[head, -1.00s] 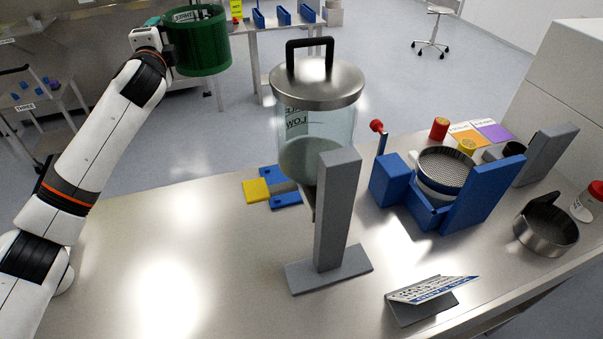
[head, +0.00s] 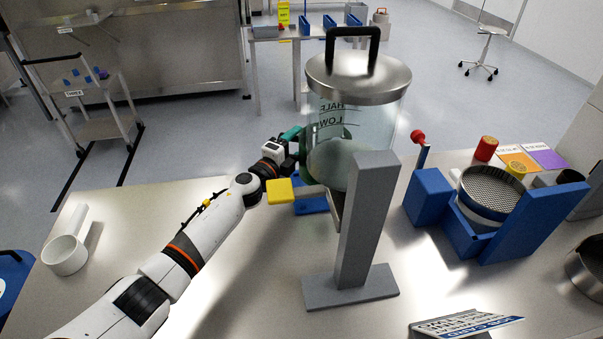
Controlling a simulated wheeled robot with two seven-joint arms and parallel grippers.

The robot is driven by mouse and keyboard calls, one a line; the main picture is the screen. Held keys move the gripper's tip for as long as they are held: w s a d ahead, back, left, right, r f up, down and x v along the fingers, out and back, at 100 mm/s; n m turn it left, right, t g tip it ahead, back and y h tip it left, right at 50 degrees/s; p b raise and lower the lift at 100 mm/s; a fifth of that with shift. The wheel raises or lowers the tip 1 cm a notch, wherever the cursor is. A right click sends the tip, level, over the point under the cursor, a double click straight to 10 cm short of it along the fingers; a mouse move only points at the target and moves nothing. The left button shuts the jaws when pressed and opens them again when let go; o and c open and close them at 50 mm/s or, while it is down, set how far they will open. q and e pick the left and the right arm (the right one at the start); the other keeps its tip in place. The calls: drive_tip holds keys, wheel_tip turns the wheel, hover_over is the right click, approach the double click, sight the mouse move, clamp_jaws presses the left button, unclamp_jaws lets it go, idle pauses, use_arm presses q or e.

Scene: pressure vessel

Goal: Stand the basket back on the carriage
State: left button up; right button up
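The left gripper (head: 292,146) is at the left side of the glass vessel (head: 358,125), with its teal fingers partly hidden. It appears shut on the green basket (head: 304,150), of which only a dark green sliver shows beside the fingers and the glass; the rest is hidden or unclear. The vessel has a metal lid (head: 358,78) and a black handle, and stands behind a grey post (head: 368,220). A yellow block (head: 280,191) and blue pieces (head: 312,203) sit low beside the vessel; I cannot tell whether they are the carriage. The right gripper is out of view.
A blue fixture (head: 500,238) with a mesh-topped round sieve (head: 490,190) stands to the right, with a red-knobbed lever (head: 418,137). A tilted sign (head: 468,325) is at the front. A white handled cup (head: 65,253) lies at left. The table between it and my arm is clear.

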use_arm(q)
wheel_tip(320, 180, down, 4)
drive_tip(key=shift+f+b, duration=0.25)
drive_tip(key=shift+b, duration=0.95)
drive_tip(key=shift+f, duration=0.35)
drive_tip(key=shift+f+b, duration=0.15)
drive_tip(key=shift+b, duration=0.15)
drive_tip(key=o, duration=1.1)
